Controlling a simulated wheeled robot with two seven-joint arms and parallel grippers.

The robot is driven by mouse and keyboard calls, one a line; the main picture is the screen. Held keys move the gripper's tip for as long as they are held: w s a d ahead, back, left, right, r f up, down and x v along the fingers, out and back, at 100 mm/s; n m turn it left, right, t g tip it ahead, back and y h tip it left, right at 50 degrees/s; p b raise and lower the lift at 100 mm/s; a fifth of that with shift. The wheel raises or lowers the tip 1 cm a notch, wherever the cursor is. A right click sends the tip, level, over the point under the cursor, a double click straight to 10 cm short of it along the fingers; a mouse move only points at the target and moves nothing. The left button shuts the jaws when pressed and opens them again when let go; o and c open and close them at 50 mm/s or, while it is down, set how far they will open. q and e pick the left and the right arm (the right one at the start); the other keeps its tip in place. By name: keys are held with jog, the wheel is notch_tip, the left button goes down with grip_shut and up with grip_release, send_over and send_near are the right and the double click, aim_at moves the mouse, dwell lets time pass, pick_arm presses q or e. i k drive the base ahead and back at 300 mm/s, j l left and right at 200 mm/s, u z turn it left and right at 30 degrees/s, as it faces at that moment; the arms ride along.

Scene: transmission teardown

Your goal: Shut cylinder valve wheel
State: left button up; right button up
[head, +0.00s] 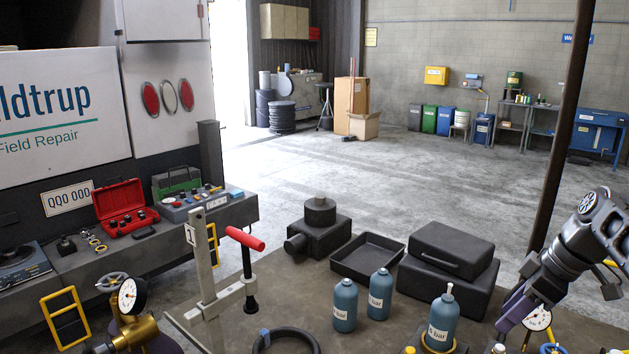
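A grey spoked valve wheel (112,282) shows at the lower left, beside a round white-faced pressure gauge (130,296) and a brass valve body (136,332). The part below them is cut off by the picture's lower edge. My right arm comes in from the right, and my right gripper (515,308) points down and left with purple fingers near a second gauge (538,318). It is far across the picture from the grey wheel. Its finger gap is not clear from this angle. My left gripper is not in view.
A bench holds a clamp stand with a red handle (245,238), blue bottles (345,305), a black tray (368,257), black cases (448,262) and a black ring (286,341). A red toolbox (122,208) sits on the truck ledge. A dark post (556,125) rises at right. Open floor lies beyond.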

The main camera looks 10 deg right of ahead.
aim_at(114, 284)
jog(key=k+j, duration=0.35)
jog(key=j, duration=0.15)
jog(key=k+j, duration=0.4)
jog(key=j, duration=0.15)
